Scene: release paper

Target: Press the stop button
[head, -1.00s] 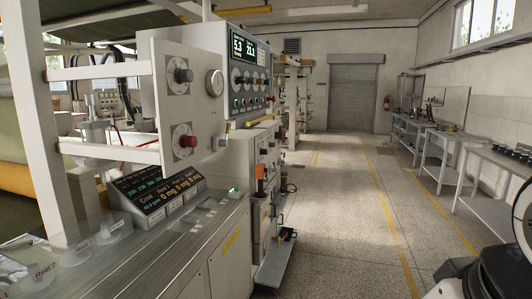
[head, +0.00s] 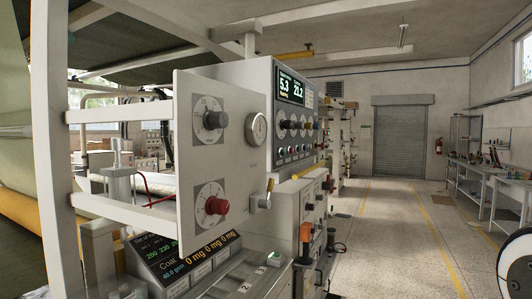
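A tall grey control cabinet (head: 240,85) stands left of centre in the head view. Its blue-grey face (head: 284,118) carries a lit display (head: 291,87), a row of dials, and a row of small coloured buttons (head: 292,151) below them. The button labels are too small to read, so I cannot tell which one is the stop button. A white side panel nearer to me carries a black knob (head: 214,120) and a red knob (head: 216,205). My gripper is not in view; only a white rounded part, likely of my arm, shows at the lower right edge.
A lit readout (head: 190,250) sits low in front of the side panel. White frame bars (head: 130,213) stick out at the left. An orange-topped part (head: 306,232) stands beside the cabinet. The floor aisle (head: 385,230) on the right is clear, with benches (head: 490,180) beyond.

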